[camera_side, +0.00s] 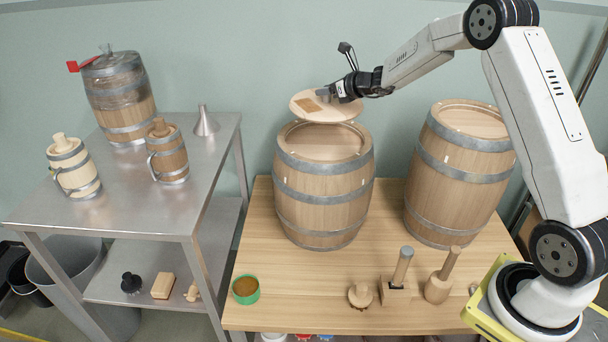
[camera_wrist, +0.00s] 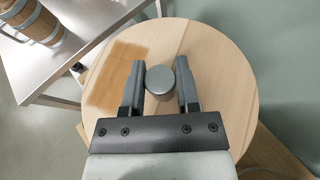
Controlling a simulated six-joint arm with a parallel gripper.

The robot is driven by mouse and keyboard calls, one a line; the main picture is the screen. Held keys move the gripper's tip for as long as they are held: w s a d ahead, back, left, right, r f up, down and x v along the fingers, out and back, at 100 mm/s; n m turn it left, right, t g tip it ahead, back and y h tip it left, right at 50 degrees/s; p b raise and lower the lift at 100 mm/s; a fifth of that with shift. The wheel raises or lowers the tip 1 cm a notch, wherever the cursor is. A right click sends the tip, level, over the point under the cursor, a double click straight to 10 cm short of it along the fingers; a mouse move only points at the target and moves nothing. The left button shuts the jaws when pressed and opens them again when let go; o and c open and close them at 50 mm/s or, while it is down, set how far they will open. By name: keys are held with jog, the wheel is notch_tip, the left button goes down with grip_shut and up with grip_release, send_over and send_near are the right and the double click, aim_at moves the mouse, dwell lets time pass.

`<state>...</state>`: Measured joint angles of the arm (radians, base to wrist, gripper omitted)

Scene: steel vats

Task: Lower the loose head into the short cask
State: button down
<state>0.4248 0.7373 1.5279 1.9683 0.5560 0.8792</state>
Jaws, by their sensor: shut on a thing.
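The loose head (camera_side: 312,105) is a round pale wooden disc with a brown rectangular patch, held above the short cask (camera_side: 322,192) on the wooden table. My gripper (camera_side: 325,94) is shut on a grey knob at the middle of the head. In the wrist view my gripper (camera_wrist: 160,88) has a finger on each side of this round knob, and the head (camera_wrist: 220,62) fills most of the picture. The head looks near level and apart from the cask's rim. The cask's top shows below it in the side view; the wrist view hides the cask behind the head.
A taller cask (camera_side: 460,175) stands to the right, its top closed. A mallet (camera_side: 398,270), other wooden tools and a green tin (camera_side: 246,289) lie along the front of the table (camera_side: 300,307). A steel bench (camera_side: 120,210) with tankards and a small keg is at left.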

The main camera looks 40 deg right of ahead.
jog(key=shift+f, duration=1.25)
jog(key=shift+f, duration=2.9)
jog(key=shift+f, duration=0.3)
jog(key=shift+f, duration=0.4)
jog(key=shift+f, duration=0.3)
jog(key=shift+f, duration=0.35)
jog(key=shift+f, duration=0.5)
